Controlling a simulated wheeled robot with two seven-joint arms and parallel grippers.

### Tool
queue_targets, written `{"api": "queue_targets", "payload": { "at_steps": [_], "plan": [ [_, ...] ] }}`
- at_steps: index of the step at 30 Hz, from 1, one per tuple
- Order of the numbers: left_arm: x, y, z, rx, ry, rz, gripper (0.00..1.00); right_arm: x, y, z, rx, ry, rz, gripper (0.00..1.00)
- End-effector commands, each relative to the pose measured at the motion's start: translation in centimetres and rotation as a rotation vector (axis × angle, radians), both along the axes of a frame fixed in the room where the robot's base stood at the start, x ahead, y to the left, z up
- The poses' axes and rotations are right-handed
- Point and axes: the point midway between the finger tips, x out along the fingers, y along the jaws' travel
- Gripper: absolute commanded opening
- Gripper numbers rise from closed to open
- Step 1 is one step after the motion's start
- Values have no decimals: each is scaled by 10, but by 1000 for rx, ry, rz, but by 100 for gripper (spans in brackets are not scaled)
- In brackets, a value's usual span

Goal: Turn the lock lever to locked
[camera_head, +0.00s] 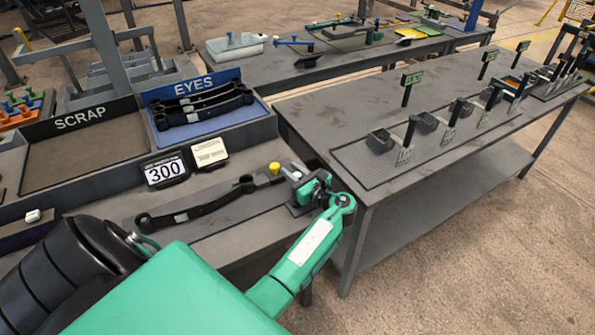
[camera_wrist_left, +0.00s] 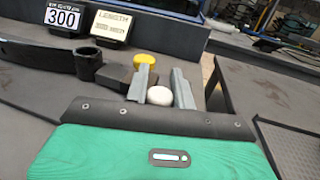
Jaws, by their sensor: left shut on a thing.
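The lock lever shows as a white round knob (camera_wrist_left: 160,96) in the left wrist view, between the two grey fingers of my left gripper (camera_wrist_left: 161,88). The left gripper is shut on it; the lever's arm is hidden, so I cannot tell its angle. In the head view my left gripper (camera_head: 297,173) is at the right end of the bench fixture. A yellow knob (camera_wrist_left: 145,60) sits just beyond the fingers; it also shows in the head view (camera_head: 274,168). A dark leaf spring (camera_head: 205,204) lies along the fixture. My right gripper is not in view.
A display reading 300 (camera_head: 166,170) and a LENGTH sign (camera_head: 209,152) stand behind the spring. The EYES tray (camera_head: 255,112) holds dark springs; the SCRAP tray (camera_head: 85,161) looks empty. A long table (camera_head: 340,110) with racks stands at the right, past a gap.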

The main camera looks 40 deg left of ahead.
Motion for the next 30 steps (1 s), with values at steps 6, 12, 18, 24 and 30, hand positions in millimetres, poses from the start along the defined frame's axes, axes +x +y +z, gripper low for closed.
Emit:
{"api": "queue_targets", "payload": {
  "at_steps": [6, 12, 18, 24, 30],
  "plan": [
    [-3, 2, 0, 0, 0, 47, 0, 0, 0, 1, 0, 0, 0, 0],
    [-4, 3, 0, 0, 0, 57, 0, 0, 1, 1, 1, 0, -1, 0],
    [-4, 3, 0, 0, 0, 57, 0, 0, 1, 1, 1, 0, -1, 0],
    [-3, 3, 0, 0, 0, 56, 47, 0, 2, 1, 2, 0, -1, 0],
    [-3, 3, 0, 0, 0, 55, 47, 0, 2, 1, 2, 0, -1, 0]
  ]
}}
